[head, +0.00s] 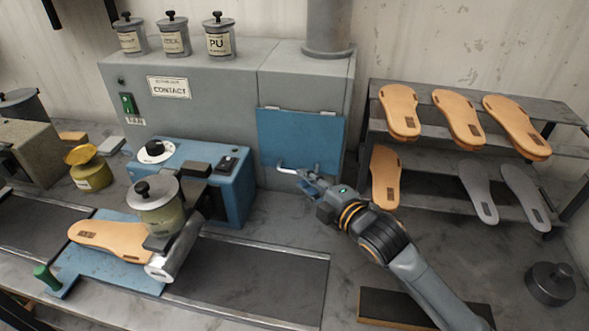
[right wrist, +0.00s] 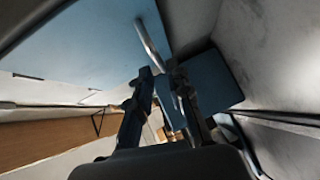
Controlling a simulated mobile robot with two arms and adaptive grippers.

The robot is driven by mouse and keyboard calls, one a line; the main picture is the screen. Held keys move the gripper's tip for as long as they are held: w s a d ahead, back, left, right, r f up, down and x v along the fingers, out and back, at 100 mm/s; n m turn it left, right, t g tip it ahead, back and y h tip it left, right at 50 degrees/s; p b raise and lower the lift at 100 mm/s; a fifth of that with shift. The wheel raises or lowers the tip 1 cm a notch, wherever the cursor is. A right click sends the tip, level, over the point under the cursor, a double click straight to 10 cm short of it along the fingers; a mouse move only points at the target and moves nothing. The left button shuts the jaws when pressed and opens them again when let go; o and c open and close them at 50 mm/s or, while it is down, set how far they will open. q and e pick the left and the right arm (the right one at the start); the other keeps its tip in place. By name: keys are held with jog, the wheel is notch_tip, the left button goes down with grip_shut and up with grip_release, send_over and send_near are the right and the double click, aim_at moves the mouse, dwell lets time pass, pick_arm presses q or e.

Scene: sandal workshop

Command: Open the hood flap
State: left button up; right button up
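The blue hood flap (head: 300,138) hangs from two hinges on its top edge, on the front of the grey hood. It looks down against the front or nearly so. Its silver bar handle (head: 287,170) sits near its lower edge. My right gripper (head: 303,181) is at the right part of this handle. The flap fills the upper left there (right wrist: 75,40). My left gripper is not in view.
A blue machine (head: 232,190) with a dial stands left of the flap. A rack (head: 560,150) with sandal soles stands close on the right. A dark round weight (head: 550,283) is at the right.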

aim_at(294, 173)
jog(key=x, duration=0.5)
jog(key=shift+w, duration=0.1)
grip_shut()
